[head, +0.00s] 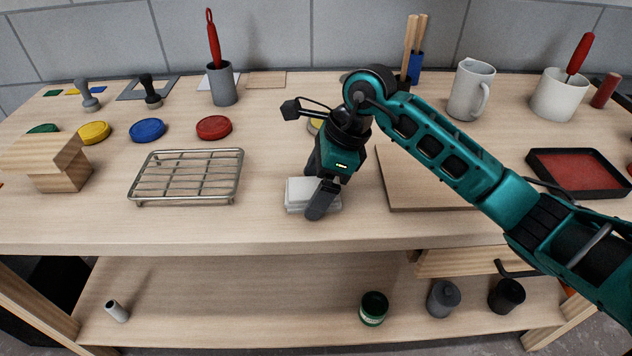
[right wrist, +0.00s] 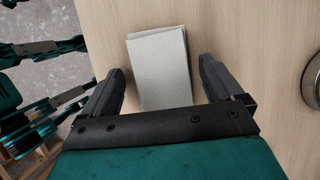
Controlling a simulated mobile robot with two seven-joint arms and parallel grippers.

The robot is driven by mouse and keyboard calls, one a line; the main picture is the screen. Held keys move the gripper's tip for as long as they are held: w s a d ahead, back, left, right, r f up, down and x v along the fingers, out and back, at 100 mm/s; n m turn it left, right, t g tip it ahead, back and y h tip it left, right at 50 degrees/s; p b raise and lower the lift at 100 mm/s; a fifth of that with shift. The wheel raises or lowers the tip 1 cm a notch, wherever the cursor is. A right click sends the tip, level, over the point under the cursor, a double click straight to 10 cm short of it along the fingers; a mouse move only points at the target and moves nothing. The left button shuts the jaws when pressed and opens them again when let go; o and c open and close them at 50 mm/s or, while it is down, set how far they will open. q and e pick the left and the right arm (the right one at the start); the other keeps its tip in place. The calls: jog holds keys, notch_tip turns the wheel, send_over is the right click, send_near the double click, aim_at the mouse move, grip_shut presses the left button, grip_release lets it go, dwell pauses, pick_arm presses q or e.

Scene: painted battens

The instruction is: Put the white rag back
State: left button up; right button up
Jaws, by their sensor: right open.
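The white rag (head: 297,195) lies folded flat on the workbench top near its front edge, in the middle of the head view. In the right wrist view the rag (right wrist: 160,65) shows as a pale folded rectangle. My right gripper (head: 318,192) is right over the rag, pointing down, and hides part of it. In the right wrist view its open fingers (right wrist: 165,85) stand one on each side of the rag's near end, with nothing held. I cannot tell whether a finger touches it. My left gripper is not in the head view.
A wire rack (head: 187,176) stands left of the rag, and a wooden board (head: 425,182) lies to its right, under my arm. Coloured lids, cups and a white jug (head: 470,90) stand further back. A lower shelf (head: 250,310) holds a green jar (head: 373,309).

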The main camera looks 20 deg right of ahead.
jog(key=shift+r, duration=0.25)
jog(key=v, duration=1.1)
jog(key=shift+r, duration=0.4)
jog(key=shift+s+d, duration=0.15)
